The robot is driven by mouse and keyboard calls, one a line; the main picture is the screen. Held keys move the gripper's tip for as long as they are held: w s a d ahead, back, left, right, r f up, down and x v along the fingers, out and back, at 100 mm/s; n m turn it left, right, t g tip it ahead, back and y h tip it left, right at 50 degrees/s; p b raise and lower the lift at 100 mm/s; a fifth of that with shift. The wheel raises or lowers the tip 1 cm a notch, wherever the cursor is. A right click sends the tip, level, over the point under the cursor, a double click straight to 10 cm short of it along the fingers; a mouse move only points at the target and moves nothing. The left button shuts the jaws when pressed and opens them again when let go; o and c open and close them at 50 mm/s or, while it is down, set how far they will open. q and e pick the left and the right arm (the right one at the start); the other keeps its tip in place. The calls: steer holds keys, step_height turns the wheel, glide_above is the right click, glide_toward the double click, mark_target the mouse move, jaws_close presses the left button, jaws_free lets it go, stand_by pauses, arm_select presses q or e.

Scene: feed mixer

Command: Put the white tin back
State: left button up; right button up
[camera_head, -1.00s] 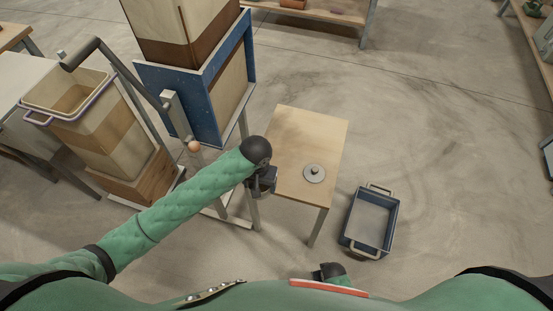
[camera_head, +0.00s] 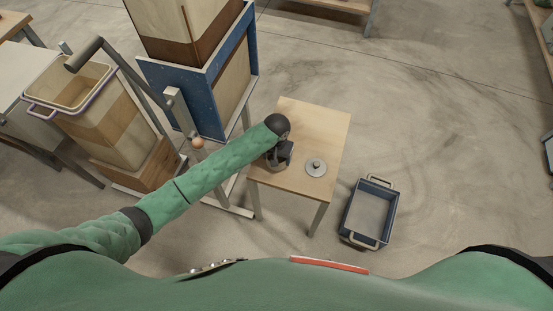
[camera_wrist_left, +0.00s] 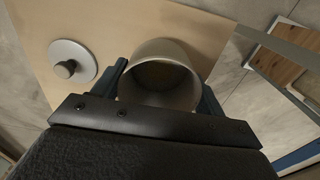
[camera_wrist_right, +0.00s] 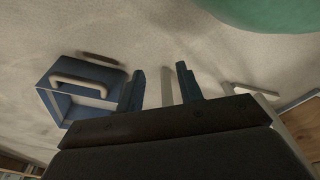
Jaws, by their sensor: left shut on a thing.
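The white tin (camera_wrist_left: 163,50) is open at the top and looks empty inside in the left wrist view. My left gripper (camera_head: 279,160) is shut on it, one finger on each side, over the left part of the small wooden table (camera_head: 312,124). In the head view the gripper mostly hides the tin, and I cannot tell whether its base touches the table. A round grey lid with a knob (camera_head: 316,168) lies on the table to the right of the tin; it also shows in the left wrist view (camera_wrist_left: 72,60). My right gripper (camera_wrist_right: 160,75) is open and empty.
The blue-framed mixer (camera_head: 190,98) with its crank stands left of the table. A bin with a purple rim (camera_head: 95,115) stands farther left. A blue crate with handles (camera_head: 348,208) is on the floor right of the table. Floor beyond is clear.

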arm_select(q)
steer(key=shift+w+f, duration=0.3)
steer(key=shift+w, duration=0.05)
step_height(320, 180, down, 4)
steer(key=shift+r+p, duration=0.25)
steer(key=shift+p, duration=0.7)
steer(key=shift+f, duration=0.2)
arm_select(e)
steer(key=s+f, duration=0.1)
steer(key=s+d+f, duration=0.1)
steer(key=shift+s+d+f, duration=0.2)
steer(key=shift+s, duration=0.2)
arm_select(q)
steer(key=shift+f, duration=0.1)
steer(key=o, duration=1.1)
steer(key=shift+c, duration=0.2)
arm_select(e)
steer(key=shift+d, duration=0.1)
